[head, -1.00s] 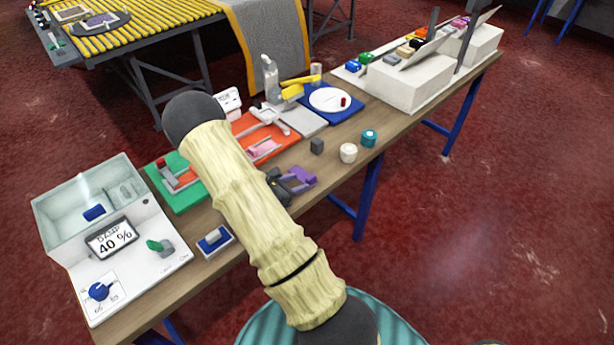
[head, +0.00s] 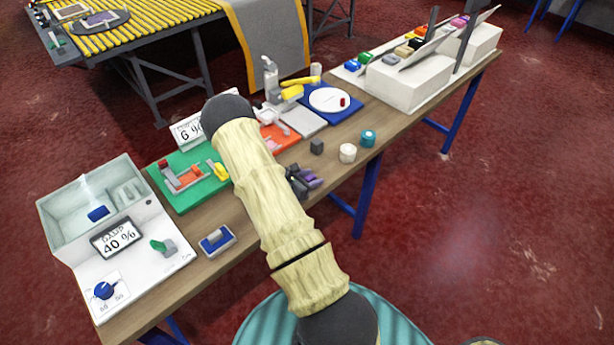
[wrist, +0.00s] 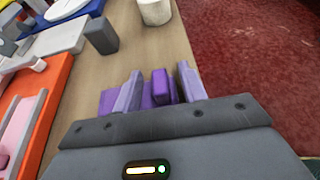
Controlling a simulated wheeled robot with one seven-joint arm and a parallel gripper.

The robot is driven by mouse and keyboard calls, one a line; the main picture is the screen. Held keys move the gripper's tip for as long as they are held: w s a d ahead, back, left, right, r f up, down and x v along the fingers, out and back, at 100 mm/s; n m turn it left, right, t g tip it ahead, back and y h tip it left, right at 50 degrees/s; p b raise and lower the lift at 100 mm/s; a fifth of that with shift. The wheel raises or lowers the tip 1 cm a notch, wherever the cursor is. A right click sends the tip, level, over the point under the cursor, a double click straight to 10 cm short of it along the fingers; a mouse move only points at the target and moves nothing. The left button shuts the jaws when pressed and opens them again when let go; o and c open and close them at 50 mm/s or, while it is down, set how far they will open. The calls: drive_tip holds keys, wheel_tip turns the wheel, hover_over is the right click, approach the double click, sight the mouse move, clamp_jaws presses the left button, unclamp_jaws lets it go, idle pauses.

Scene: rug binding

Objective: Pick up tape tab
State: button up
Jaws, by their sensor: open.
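A purple piece with an upright tab, which looks like the tape tab, lies on the wooden bench; the wrist view shows the tab (wrist: 160,88) clearly. In the head view the purple piece (head: 312,179) is partly hidden by my gripper (head: 298,180). In the wrist view my gripper (wrist: 157,80) is open, with one pale finger on each side of the upright tab. Gaps show between the tab and both fingers. A wider purple part (wrist: 108,101) shows beside and behind the left finger.
A dark grey cube (head: 317,146), a white roll (head: 347,152) and a teal roll (head: 368,138) stand just beyond. An orange mat (head: 285,137) and a green mat (head: 190,195) lie to the left. The bench's right edge is close, with red floor beyond.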

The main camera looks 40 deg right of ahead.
sight(310, 178)
idle(0.4)
clamp_jaws()
wheel_tip(310, 178, up, 10)
drive_tip(key=shift+a+b, duration=0.1)
drive_tip(key=shift+b, duration=0.7)
drive_tip(key=shift+s, duration=0.1)
idle(0.7)
